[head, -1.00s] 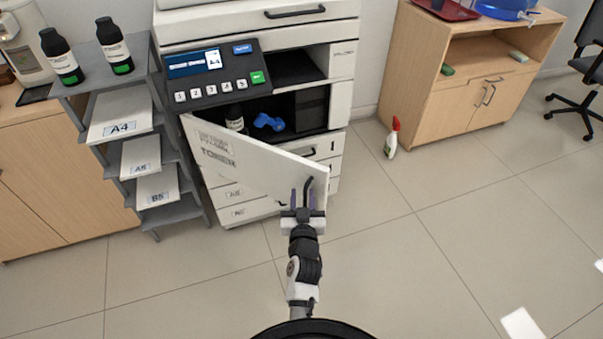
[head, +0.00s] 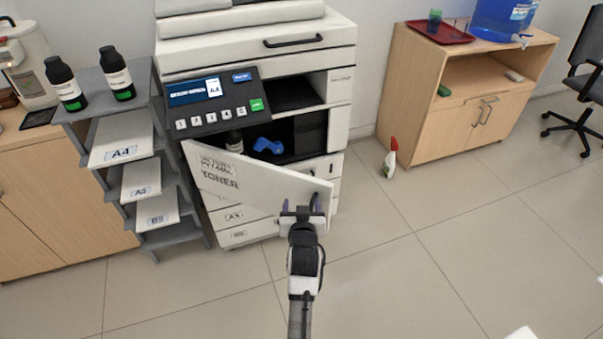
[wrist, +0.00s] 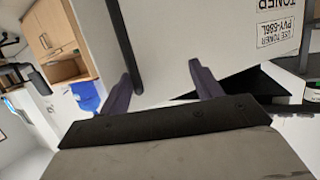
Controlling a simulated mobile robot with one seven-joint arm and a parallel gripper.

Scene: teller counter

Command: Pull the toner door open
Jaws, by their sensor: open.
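The toner door (head: 245,178) is a white panel on the copier's front, marked TONER. It stands partly open, swung out from its left side, with the dark compartment (head: 290,135) showing behind it. My gripper (head: 302,205) is open at the door's free right end, its purple fingers close to the door face. In the wrist view, the dark bar handle (wrist: 124,45) runs down to beside the left finger, and the open fingers (wrist: 163,85) point at the door's white face (wrist: 185,35). I cannot tell whether the handle lies between the fingers or touches one.
Inside the compartment are a dark bottle (head: 234,141) and a blue object (head: 268,146). A grey paper rack (head: 165,238) stands close on the left. A spray bottle (head: 390,158) stands on the floor by the wooden cabinet (head: 425,100).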

